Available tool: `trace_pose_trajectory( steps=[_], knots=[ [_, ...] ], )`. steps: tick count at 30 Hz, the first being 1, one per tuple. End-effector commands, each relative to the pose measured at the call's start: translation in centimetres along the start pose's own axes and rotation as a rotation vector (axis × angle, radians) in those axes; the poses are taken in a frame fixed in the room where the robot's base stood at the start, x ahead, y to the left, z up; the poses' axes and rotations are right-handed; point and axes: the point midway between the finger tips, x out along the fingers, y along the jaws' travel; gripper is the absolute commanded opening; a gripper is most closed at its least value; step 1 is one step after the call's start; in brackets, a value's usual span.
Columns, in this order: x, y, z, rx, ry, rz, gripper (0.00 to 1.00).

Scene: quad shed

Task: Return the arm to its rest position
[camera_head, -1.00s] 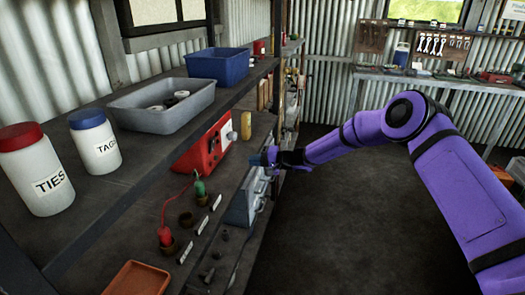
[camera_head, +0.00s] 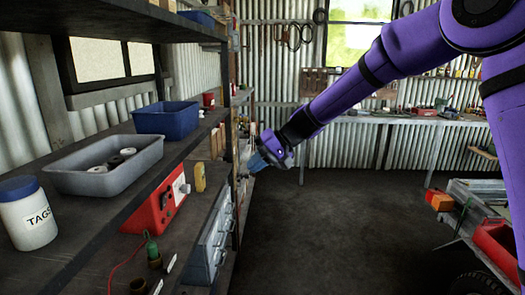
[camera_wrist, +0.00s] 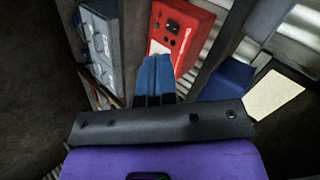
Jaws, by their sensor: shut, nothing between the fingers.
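My purple arm (camera_head: 350,88) reaches in from the upper right of the head view. My gripper (camera_head: 258,163) is at its end, out over the floor just right of the shelf unit, clear of the shelves. In the wrist view its blue fingers (camera_wrist: 155,78) are together with nothing between them. Beyond them are a red box with dials (camera_wrist: 180,38) and a grey case (camera_wrist: 100,48). The fingers look apart from both.
The upper shelf holds a grey tray (camera_head: 105,168), a blue bin (camera_head: 166,119) and a TAGS jar (camera_head: 27,213). A workbench (camera_head: 385,119) stands behind. The floor (camera_head: 310,225) is open.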

Motion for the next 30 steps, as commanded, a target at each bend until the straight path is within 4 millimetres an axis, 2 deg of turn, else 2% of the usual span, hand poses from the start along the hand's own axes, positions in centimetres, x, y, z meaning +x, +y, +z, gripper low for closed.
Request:
trace_pose_trajectory(
  steps=[1,3,8,15,24,30],
  knots=[
    [-1.8,-0.5,1.0,-0.012,0.004,0.036,0.00],
    [-3.9,-0.7,2.5,-0.020,0.007,0.085,0.00],
    [-8.6,-1.1,6.0,-0.032,0.020,0.198,0.00],
    [-15.0,-1.3,12.1,-0.033,0.054,0.364,0.00],
    [-21.7,-0.7,20.5,-0.008,0.123,0.560,0.00],
    [-25.2,0.2,26.5,0.020,0.179,0.682,0.00]
  ],
)
